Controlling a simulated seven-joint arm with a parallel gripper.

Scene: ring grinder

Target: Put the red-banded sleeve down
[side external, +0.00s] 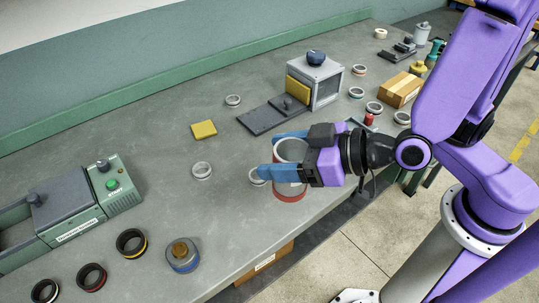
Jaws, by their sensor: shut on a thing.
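The red-banded sleeve (289,184) is a pale grey cylinder with a red band around its lower end. My gripper (273,155) is shut on it, with one blue finger on each side. The sleeve is upright and shows near the front edge of the bench (240,215). I cannot tell whether its lower end touches the bench or hangs above it. The near finger hides part of its side.
Another ring (202,171) and a yellow block (204,129) lie to the left. A grey machine (314,82) stands behind. A green-buttoned unit (118,188) and dark rings stand at left.

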